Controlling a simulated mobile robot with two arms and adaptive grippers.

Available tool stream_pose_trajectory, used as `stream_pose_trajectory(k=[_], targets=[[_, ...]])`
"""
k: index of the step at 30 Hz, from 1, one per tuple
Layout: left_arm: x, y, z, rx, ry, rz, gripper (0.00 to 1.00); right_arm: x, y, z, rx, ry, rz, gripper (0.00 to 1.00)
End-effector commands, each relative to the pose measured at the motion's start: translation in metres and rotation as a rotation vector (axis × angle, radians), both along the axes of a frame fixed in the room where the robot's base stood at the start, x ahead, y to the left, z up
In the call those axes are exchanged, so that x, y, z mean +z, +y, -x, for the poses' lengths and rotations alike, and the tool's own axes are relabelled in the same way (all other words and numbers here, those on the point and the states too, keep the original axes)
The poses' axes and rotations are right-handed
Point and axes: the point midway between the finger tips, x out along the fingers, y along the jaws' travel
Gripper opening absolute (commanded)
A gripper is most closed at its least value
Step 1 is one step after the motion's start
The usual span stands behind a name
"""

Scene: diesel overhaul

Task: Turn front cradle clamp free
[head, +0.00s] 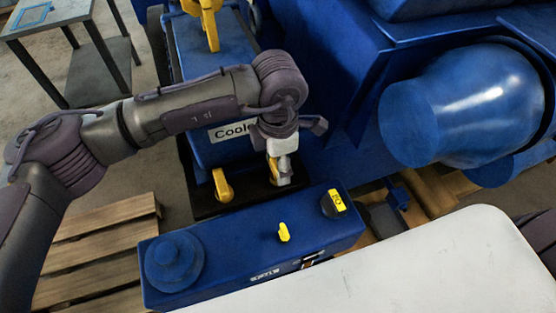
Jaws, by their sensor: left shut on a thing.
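The blue cooler (200,150) stands in a dark cradle (205,208), with part of a "Coole..." label showing. One yellow clamp (222,186) stands at the cooler's near edge, clear of any gripper. A second yellow clamp (273,170) stands to its right at the same edge, mostly hidden by my left gripper. My left gripper (283,172) points down and is shut on this right-hand yellow clamp. A yellow handle (205,20) shows at the cooler's far end. My right gripper is out of view.
A blue box (325,225) with a round cap, a yellow knob and a black-and-yellow knob lies just in front of the cradle. A large blue engine housing (480,100) is at the right. A wooden pallet (90,245) and a grey table (45,25) are at the left.

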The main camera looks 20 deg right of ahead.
Motion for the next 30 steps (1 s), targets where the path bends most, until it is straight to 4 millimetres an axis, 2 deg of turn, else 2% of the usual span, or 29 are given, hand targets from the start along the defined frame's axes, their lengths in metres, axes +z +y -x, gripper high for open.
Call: stream_pose_trajectory(k=[5,11,21,30], targets=[[-0.003,0.0,0.0,-0.036,-0.002,0.001,0.23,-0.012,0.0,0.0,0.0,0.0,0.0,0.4],[-0.006,0.0,-0.001,-0.144,-0.004,0.0,0.23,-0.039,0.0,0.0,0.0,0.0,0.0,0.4],[-0.007,0.0,-0.001,-0.448,-0.005,-0.001,0.23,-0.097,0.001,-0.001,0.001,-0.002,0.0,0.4],[-0.005,0.0,-0.001,-0.731,-0.004,-0.001,0.23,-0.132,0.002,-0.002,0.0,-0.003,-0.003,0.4]])
